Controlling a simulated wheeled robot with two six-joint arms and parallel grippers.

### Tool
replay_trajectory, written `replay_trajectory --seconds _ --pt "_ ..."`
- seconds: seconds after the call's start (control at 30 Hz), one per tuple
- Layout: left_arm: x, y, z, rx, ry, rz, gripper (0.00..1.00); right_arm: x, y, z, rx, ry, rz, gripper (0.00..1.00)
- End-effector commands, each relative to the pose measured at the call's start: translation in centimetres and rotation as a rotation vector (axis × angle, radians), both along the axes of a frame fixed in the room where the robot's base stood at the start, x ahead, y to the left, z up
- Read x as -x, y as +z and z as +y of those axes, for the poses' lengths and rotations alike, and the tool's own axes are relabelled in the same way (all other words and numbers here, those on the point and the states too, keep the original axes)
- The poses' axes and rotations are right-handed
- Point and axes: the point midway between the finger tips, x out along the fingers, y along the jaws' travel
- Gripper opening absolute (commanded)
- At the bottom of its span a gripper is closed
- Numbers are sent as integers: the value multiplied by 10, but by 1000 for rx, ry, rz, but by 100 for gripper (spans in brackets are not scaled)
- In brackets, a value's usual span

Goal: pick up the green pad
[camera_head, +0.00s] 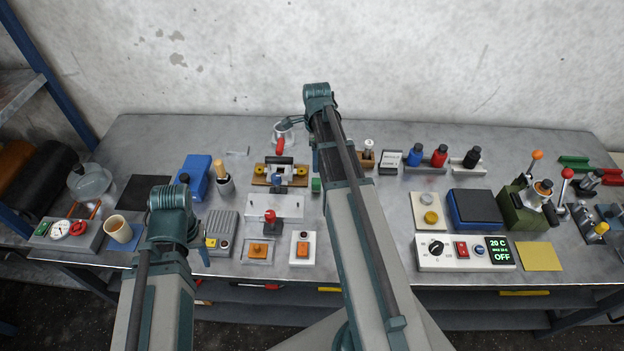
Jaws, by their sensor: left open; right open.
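A small green block (316,185), the only green pad-like thing I make out, stands mid-table just left of my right arm. It is small and partly hidden, so its full shape cannot be told. My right gripper (316,163) is open and mostly hidden by its own arm. The part that shows lies just above the green block in the picture; whether they touch cannot be told. My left gripper (205,258) is open, near the table's front edge, well left of the green block. Its fingers are largely hidden by the arm.
A white block with a red knob (289,207) and a wooden stand with yellow rollers (262,174) lie left of the green block. A control box (450,260), blue box (474,209) and yellow sheet (539,257) are right. A beige cup (118,229) stands left.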

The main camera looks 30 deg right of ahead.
Motion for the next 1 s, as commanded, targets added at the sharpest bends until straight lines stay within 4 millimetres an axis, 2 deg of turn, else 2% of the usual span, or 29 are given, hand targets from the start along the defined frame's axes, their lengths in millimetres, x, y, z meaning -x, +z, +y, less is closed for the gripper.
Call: replay_trajectory --seconds 0.27,0.8,1.0 --pt "0 -13 0 0 0 0 50 0 -13 0 0 1 0 75" --pt "0 -83 0 0 2 0 50 0 -83 0 0 1 0 75" --pt "0 -87 0 0 2 0 50 0 -87 0 0 1 0 75"
